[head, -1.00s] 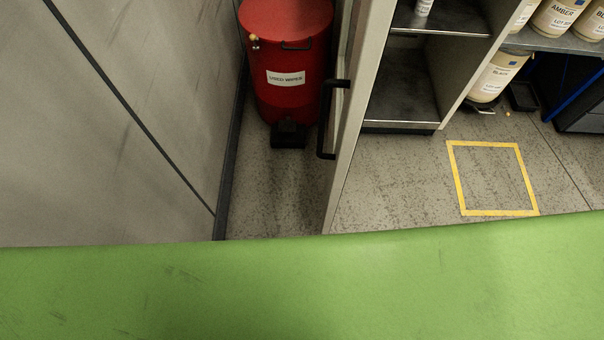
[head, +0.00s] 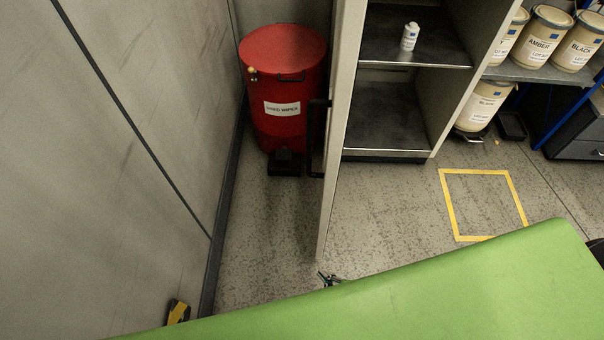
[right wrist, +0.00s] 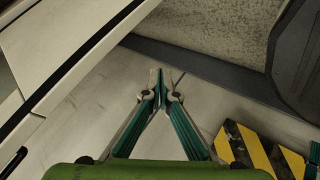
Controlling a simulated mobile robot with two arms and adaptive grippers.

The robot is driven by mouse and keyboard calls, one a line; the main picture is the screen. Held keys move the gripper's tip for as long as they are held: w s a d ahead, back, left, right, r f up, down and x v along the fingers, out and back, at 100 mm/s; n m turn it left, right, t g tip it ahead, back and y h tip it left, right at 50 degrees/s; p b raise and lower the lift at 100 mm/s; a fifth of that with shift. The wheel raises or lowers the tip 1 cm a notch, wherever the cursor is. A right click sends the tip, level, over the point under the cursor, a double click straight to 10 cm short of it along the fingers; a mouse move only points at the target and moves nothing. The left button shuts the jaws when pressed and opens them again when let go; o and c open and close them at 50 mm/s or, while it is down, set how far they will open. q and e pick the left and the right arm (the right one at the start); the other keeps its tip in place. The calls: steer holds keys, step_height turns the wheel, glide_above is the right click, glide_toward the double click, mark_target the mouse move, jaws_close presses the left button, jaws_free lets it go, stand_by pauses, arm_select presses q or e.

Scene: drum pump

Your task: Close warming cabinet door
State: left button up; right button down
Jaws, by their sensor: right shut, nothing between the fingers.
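The warming cabinet (head: 395,157) stands open at the top middle of the head view. Its door (head: 337,130) is swung out toward me and shows nearly edge-on. A black bar handle (head: 315,140) is on the door's left face. My right gripper (head: 328,280) shows small near the door's lower edge, mostly hidden behind a green surface. I cannot tell whether it touches the door. In the right wrist view my right gripper (right wrist: 160,76) has its fingertips together with nothing between them. A pale panel edge (right wrist: 75,70) runs diagonally at left there. My left gripper is not in view.
A red used-wipes bin (head: 284,90) stands left of the door by the grey wall (head: 130,150). A small white bottle (head: 410,37) is on the cabinet shelf. A yellow floor square (head: 482,205) lies at right. A yellow-black striped object (head: 178,312) is at lower left.

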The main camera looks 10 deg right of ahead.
steer(key=w+a+r+n+t, duration=0.1)
steer(key=w+r+n+t, duration=0.15)
steer(key=r, duration=0.75)
steer(key=w+a+r+n+t, duration=0.2)
steer(key=w+r+t, duration=0.15)
steer(key=r, duration=0.55)
steer(key=w+a+r+n+t, duration=0.1)
steer(key=w+r+n+t, duration=0.2)
steer(key=r, duration=0.7)
steer(key=w+a+g+p, duration=0.1)
steer(key=w+a, duration=0.1)
steer(key=w, duration=0.9)
steer(key=shift+y, duration=0.3)
steer(key=shift+s+d+f+p, duration=0.15)
steer(key=shift+s+d, duration=0.1)
steer(key=shift+d, duration=0.8)
steer(key=shift+s+d+r+p, duration=0.15)
steer(key=shift+s+d, duration=0.1)
steer(key=shift+d, duration=0.75)
steer(key=shift+f, duration=0.1)
